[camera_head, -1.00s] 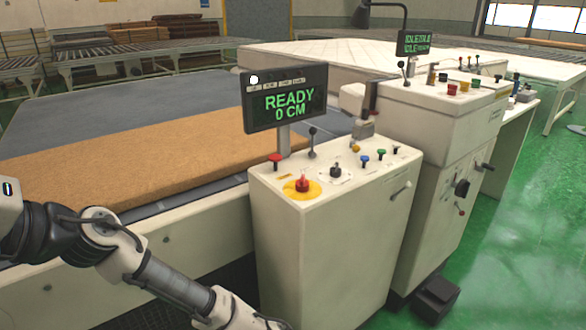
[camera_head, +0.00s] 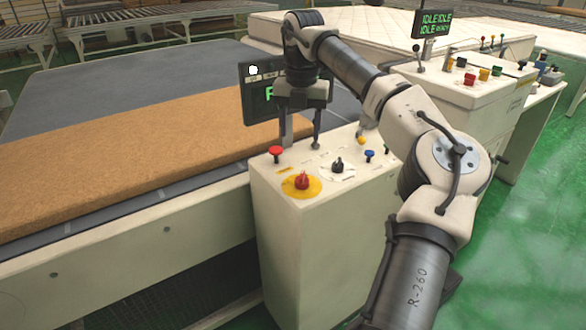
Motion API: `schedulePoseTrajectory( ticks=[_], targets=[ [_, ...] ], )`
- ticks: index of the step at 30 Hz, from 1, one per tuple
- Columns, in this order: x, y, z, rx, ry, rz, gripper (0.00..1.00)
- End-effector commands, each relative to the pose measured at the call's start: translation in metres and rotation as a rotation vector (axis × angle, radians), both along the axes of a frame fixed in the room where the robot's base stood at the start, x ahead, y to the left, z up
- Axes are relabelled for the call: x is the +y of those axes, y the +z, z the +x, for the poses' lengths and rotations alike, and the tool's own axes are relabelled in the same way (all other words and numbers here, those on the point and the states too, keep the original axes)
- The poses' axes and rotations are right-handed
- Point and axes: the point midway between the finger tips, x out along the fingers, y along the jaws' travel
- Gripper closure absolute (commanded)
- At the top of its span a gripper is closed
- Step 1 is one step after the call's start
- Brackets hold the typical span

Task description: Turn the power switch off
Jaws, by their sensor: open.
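The control console (camera_head: 330,240) is a cream cabinet with a sloped top panel. On it are a red emergency-style button on a yellow disc (camera_head: 302,182), a black knob on a white round plate (camera_head: 337,165), a red mushroom button (camera_head: 276,152) and a blue button (camera_head: 370,155). No readable label shows which control is the power switch. My gripper (camera_head: 300,125) points down over the back of the panel, in front of the display (camera_head: 259,95). It is open and appears empty. Its fingertips overlap the display post and lever, so contact cannot be told.
A brown mattress pad (camera_head: 130,160) lies on the grey conveyor bed at left. A second console (camera_head: 470,100) with buttons and an IDLE display (camera_head: 436,22) stands behind at right. My arm covers the console's right side. Green floor is open at right.

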Motion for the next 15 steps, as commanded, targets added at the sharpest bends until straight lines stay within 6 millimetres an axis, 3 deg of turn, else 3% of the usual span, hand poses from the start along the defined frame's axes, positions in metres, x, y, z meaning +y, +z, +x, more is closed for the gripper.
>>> schedulePoseTrajectory(
  ticks=[5, 15],
  targets=[
    [-0.010, -0.009, 0.000, 0.004, -0.023, -0.021, 0.44],
    [-0.008, -0.076, -0.001, 0.005, -0.018, -0.015, 0.44]
  ],
)
